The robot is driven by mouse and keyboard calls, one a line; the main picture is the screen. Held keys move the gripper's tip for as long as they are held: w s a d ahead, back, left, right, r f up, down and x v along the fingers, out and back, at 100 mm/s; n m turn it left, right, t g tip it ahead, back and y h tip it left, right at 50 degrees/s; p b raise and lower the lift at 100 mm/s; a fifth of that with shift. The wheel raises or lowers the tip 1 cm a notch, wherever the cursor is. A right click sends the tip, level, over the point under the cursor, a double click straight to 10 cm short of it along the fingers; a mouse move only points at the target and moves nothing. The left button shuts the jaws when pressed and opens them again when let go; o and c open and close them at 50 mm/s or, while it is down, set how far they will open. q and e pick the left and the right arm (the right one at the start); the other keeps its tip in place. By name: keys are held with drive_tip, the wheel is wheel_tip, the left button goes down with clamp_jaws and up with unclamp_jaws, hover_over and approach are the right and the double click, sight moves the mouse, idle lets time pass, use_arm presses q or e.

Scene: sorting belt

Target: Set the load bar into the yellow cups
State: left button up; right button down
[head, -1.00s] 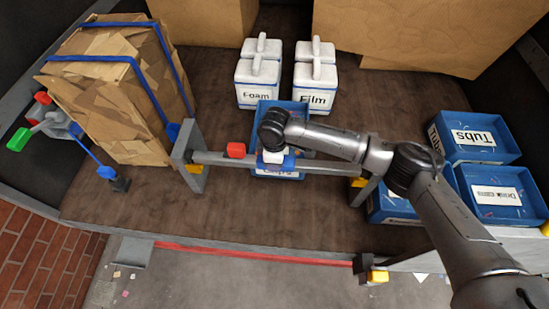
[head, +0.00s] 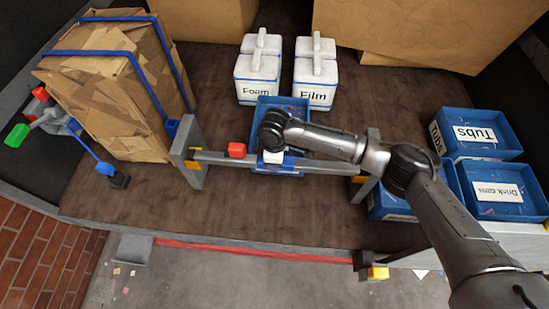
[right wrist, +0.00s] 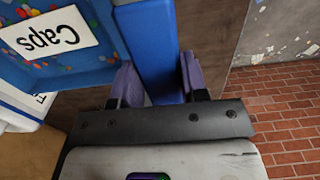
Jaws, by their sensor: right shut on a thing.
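The load bar (head: 325,167) is a long grey bar with a red block (head: 236,150) and a blue section on it. It spans between two grey posts. A yellow cup (head: 193,167) shows at the left post and another yellow cup (head: 359,179) at the right post. The bar's ends are close to the cups; I cannot tell whether they rest in them. My right gripper (head: 273,157) is over the bar right of the red block. In the right wrist view its purple fingers (right wrist: 160,82) are shut on the bar's blue section (right wrist: 150,40). My left gripper is out of view.
A blue Caps tray (right wrist: 75,70) is close beside the gripper. White Foam (head: 256,90) and Film (head: 315,93) boxes stand behind. Blue bins (head: 475,135) are at right, a strapped carton (head: 115,95) at left. The brown surface in front is clear.

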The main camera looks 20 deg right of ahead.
drive_tip(key=shift+f, duration=0.1)
drive_tip(key=c, duration=0.8)
unclamp_jaws()
drive_tip(key=shift+w, duration=0.1)
drive_tip(key=shift+o, duration=1.2)
drive_tip(key=shift+f, duration=0.25)
wheel_tip(320, 180, up, 14)
drive_tip(key=b, duration=0.2)
drive_tip(key=shift+b, duration=0.4)
